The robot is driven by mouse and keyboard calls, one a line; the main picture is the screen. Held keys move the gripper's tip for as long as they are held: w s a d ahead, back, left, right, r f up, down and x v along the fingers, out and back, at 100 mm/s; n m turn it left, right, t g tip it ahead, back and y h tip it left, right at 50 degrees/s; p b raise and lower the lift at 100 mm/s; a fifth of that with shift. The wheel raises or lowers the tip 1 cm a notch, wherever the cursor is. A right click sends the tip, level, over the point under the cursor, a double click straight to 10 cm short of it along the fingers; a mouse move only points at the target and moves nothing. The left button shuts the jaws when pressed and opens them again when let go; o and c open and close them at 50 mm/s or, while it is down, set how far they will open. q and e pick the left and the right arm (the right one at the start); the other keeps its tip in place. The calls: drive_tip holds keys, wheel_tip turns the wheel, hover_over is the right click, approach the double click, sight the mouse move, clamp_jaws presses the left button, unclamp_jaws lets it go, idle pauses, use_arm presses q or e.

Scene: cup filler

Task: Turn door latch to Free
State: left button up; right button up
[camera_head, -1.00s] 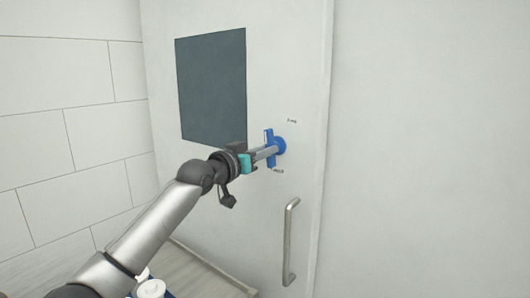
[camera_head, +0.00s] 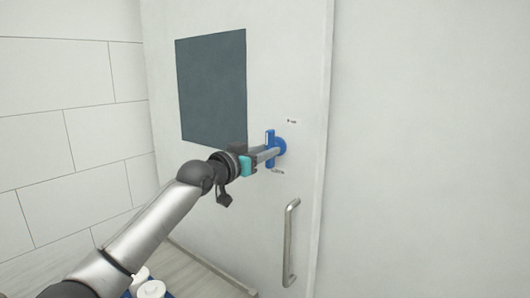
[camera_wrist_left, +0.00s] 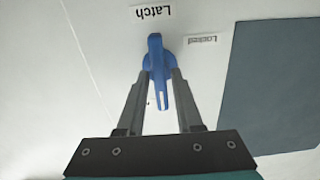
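The blue door latch (camera_head: 270,135) is mounted on the pale door (camera_head: 300,60), with its bar about vertical in the head view. In the left wrist view the latch (camera_wrist_left: 156,48) shows with its bar running from top to bottom. My left gripper (camera_head: 274,152) is at the latch. In the wrist view its two fingers (camera_wrist_left: 161,80) straddle the lower part of the bar, with a narrow gap seeming to show on each side. A "Latch" label (camera_wrist_left: 153,12) and a "Locked" label (camera_wrist_left: 201,41) appear upside down there. My right gripper is out of view.
A metal pull handle (camera_head: 290,243) stands out from the door below the latch. A dark window panel (camera_head: 211,88) is left of the latch. White round items (camera_head: 151,289) sit on something blue at the bottom left. The wall at right is bare.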

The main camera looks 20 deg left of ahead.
use_arm(q)
drive_tip(key=shift+o, duration=1)
drive_tip(key=b+v, duration=0.3)
drive_tip(key=v, duration=1.2)
drive_tip(key=shift+s+b, duration=0.15)
drive_tip(key=shift+b, duration=0.15)
